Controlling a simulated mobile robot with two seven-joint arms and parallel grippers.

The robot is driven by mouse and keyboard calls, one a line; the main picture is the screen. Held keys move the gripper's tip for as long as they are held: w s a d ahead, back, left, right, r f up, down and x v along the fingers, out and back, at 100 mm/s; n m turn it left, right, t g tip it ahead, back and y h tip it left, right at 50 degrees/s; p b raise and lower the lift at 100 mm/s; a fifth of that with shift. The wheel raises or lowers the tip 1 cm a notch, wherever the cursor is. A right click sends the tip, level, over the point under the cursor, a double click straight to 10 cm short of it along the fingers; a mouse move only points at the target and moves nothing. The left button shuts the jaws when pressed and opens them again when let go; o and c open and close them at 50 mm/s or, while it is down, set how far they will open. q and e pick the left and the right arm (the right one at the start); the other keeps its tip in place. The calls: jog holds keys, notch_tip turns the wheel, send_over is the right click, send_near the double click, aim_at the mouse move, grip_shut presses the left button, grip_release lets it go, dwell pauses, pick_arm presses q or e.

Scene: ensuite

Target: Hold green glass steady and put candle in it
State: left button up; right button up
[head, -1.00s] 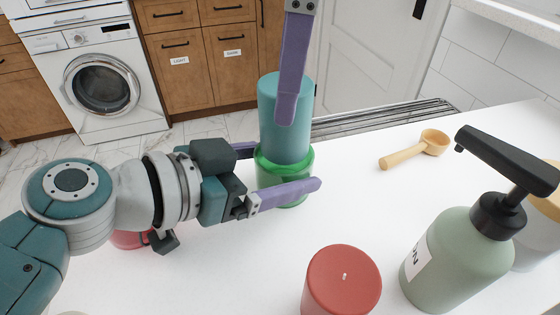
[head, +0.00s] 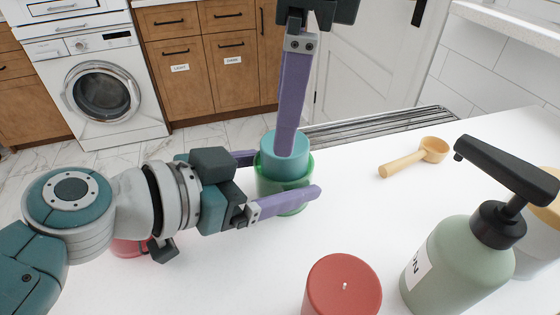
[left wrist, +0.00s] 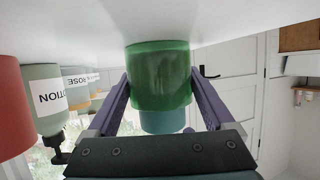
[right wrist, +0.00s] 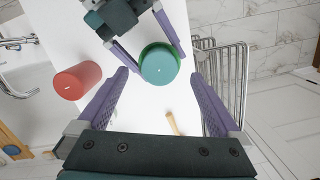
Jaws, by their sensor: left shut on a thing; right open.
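The green glass (head: 292,207) stands on the white counter, and it also shows in the left wrist view (left wrist: 158,75). My left gripper (head: 283,172) is shut on the glass, one finger on each side. The teal candle (head: 284,152) sits inside the glass with its top above the rim; its wick shows in the right wrist view (right wrist: 159,65). My right gripper (head: 285,150) is above the candle in the head view. In the right wrist view its fingers (right wrist: 165,100) are spread wide, with nothing between them at the tips.
A red candle (head: 343,287) stands at the front, with a green pump bottle (head: 457,258) to its right. A wooden scoop (head: 415,158) lies at the back right. A metal rack (head: 380,126) is beyond the counter's far edge. The counter between is clear.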

jog(key=shift+r, duration=0.1)
notch_tip(320, 180, up, 12)
jog(key=d, duration=0.1)
jog(key=shift+d, duration=0.25)
pick_arm(q)
jog(key=o, duration=1.2)
jog(key=v, duration=1.2)
jog(key=shift+s, duration=0.1)
